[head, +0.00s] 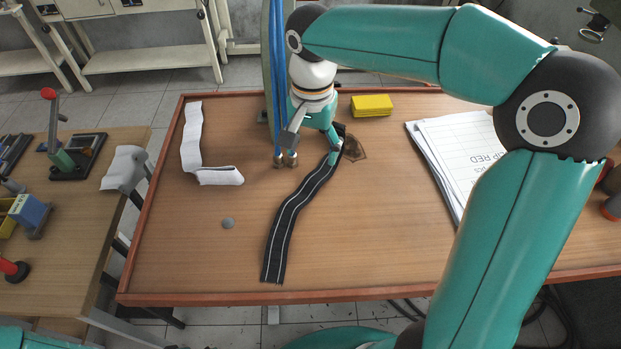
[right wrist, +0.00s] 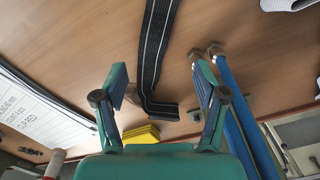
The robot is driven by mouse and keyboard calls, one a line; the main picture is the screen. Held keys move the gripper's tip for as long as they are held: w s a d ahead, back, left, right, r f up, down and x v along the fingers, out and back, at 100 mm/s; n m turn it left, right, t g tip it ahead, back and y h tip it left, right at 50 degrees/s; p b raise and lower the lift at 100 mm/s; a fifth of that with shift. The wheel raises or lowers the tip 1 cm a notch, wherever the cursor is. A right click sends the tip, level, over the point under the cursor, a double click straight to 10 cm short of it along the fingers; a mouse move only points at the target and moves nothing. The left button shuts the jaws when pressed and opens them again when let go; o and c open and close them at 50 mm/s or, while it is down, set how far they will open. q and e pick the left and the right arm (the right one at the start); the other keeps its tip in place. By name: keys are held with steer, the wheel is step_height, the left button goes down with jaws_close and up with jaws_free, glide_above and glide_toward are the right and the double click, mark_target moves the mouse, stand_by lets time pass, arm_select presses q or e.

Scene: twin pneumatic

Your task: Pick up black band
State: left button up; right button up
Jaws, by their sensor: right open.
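The black band (head: 293,212), with pale lines along it, lies on the wooden table, running from the near edge up to my right gripper. In the right wrist view the band (right wrist: 154,50) shows between the two spread fingers, with its bent far end near the palm. My right gripper (head: 318,146) points down over the band's far end, open, with nothing held. It also shows in the right wrist view (right wrist: 162,88). One fingertip hides part of the band in the head view; I cannot tell whether it touches. My left gripper is not in view.
Blue hoses (head: 279,80) with metal ends hang close left of my right gripper. A yellow block (head: 372,105) lies behind right, and papers (head: 440,150) lie at right. The near table middle is clear.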

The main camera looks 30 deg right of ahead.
mark_target(313, 179)
steer(key=shift+s+f, duration=0.2)
steer(key=shift+f, duration=3.55)
steer(key=c, duration=1.2)
